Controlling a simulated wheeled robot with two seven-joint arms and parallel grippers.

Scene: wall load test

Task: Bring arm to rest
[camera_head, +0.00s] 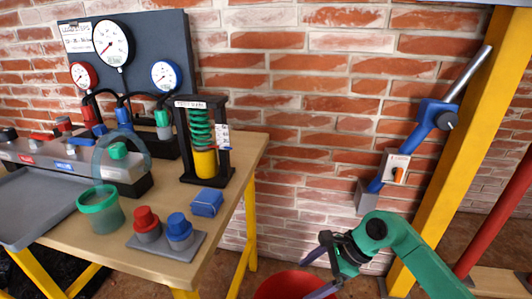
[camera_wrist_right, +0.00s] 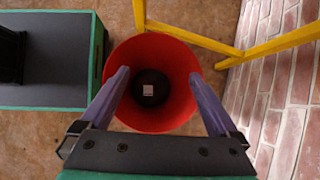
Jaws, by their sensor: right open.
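My right arm (camera_head: 408,244) is green and comes in from the lower right of the head view. Its gripper (camera_head: 314,272) points left, low in front of the brick wall, with its purple fingers over a red bucket (camera_head: 292,285). In the right wrist view the gripper (camera_wrist_right: 159,74) is open, its fingers apart above the bucket (camera_wrist_right: 182,62). A dark round thing with a pale label (camera_wrist_right: 148,91) lies inside the bucket. Nothing is between the fingers. My left gripper is not in view.
A wooden table (camera_head: 250,148) with yellow legs stands left, holding gauges, a green spring press (camera_head: 202,130), a green-rimmed cup (camera_head: 100,210) and red and blue knobs.

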